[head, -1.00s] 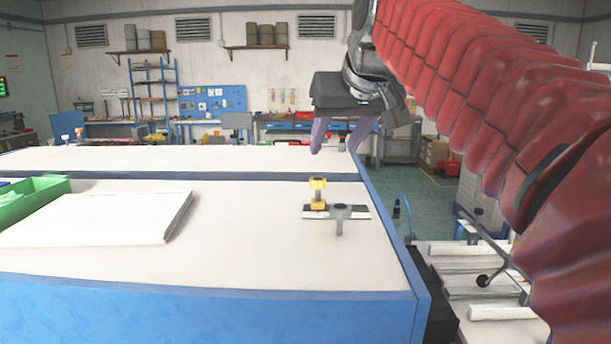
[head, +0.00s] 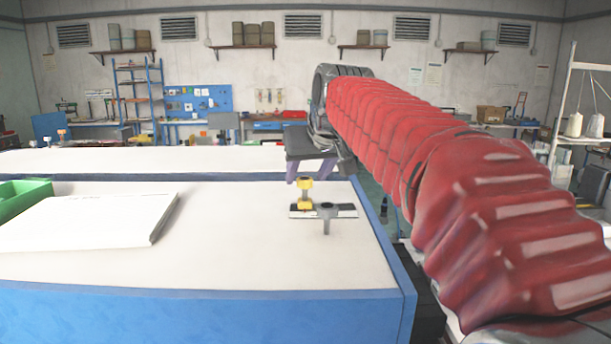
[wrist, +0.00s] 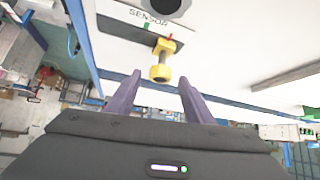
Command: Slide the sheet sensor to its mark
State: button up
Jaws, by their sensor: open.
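The sheet sensor has a yellow knobbed post (head: 304,194) on a flat rail plate (head: 345,211) at the right part of the near white table top. In the wrist view the yellow post (wrist: 161,62) has a red pointer beside it. The plate there reads "SENSOR" and bears a green mark (wrist: 147,24); the pointer is to the right of it. My gripper (head: 309,176) is just behind and above the post. Its purple fingers are open and empty (wrist: 160,80). In the wrist view the post shows just beyond and between the fingertips, apparently not touched.
A grey knob on a stem (head: 327,212) stands at the plate's front. A stack of white sheets (head: 90,220) and a green bin (head: 22,197) lie to the left. The table's blue right edge (head: 385,245) is close by. White table top is clear in front.

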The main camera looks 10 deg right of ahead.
jog(key=shift+w+f, duration=0.35)
jog(key=shift+f, duration=0.05)
jog(key=c, duration=1.2)
jog(key=shift+o, duration=0.2)
jog(key=shift+d, duration=0.1)
